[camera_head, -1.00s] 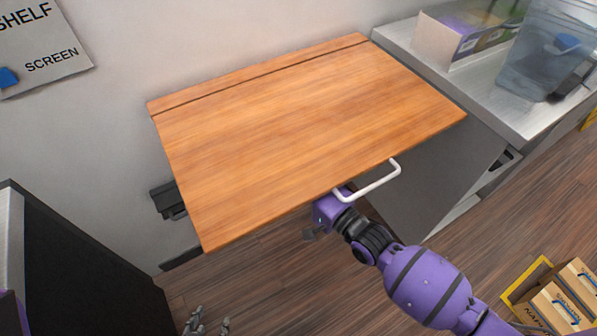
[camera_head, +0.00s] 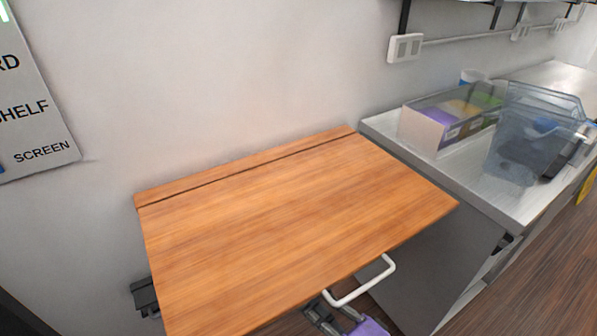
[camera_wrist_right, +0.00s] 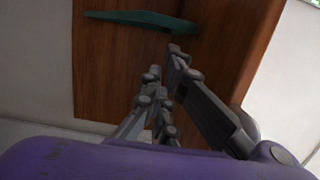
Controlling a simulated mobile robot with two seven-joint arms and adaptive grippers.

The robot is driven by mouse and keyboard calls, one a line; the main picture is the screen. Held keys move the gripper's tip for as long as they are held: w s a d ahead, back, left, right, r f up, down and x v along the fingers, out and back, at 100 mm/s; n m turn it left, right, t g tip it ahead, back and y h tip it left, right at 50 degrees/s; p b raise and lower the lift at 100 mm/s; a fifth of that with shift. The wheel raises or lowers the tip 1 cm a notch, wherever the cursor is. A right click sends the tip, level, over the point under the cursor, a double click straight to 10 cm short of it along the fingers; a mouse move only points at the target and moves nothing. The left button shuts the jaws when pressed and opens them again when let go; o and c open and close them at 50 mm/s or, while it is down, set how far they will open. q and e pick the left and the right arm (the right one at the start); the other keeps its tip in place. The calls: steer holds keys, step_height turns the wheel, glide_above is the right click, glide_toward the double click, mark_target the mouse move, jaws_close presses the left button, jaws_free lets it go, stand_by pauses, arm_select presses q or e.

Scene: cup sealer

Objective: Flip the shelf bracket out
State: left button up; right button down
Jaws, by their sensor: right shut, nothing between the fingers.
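The wooden shelf board (camera_head: 290,235) stands out level from the wall, with a white handle (camera_head: 362,287) on its front edge. In the right wrist view, the board's brown underside (camera_wrist_right: 110,70) shows. A dark green bar (camera_wrist_right: 140,18), which looks like the shelf bracket, lies across it near the top. My right gripper (camera_wrist_right: 164,66) is shut and empty, its fingertips below the bar; contact cannot be told. In the head view, my right gripper (camera_head: 322,311) is partly hidden below the front edge, beside the handle's left end.
A steel counter (camera_head: 480,190) stands close on the right, with a box of packets (camera_head: 430,128) and a clear bin (camera_head: 520,150). A sign (camera_head: 35,120) hangs on the left wall.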

steer(key=s+d+f+n+g+h+p, duration=0.2)
steer(key=s+d+f+n+h, duration=0.5)
steer(key=f+n, duration=0.4)
arm_select(q)
steer(key=r, duration=0.1)
steer(key=r+p, duration=0.1)
steer(key=w+d+r+p, duration=0.1)
steer(key=r, duration=0.1)
steer(key=shift+w, duration=0.1)
arm_select(e)
steer(key=s+d+f+g+h, duration=0.1)
steer(key=s+d+f+h, duration=0.1)
steer(key=s+d, duration=0.2)
steer(key=s+d+f+g+h, duration=0.2)
steer(key=s+d+f, duration=0.1)
steer(key=s, duration=0.7)
steer(key=shift+s+d+m, duration=0.4)
steer(key=shift+d, duration=0.4)
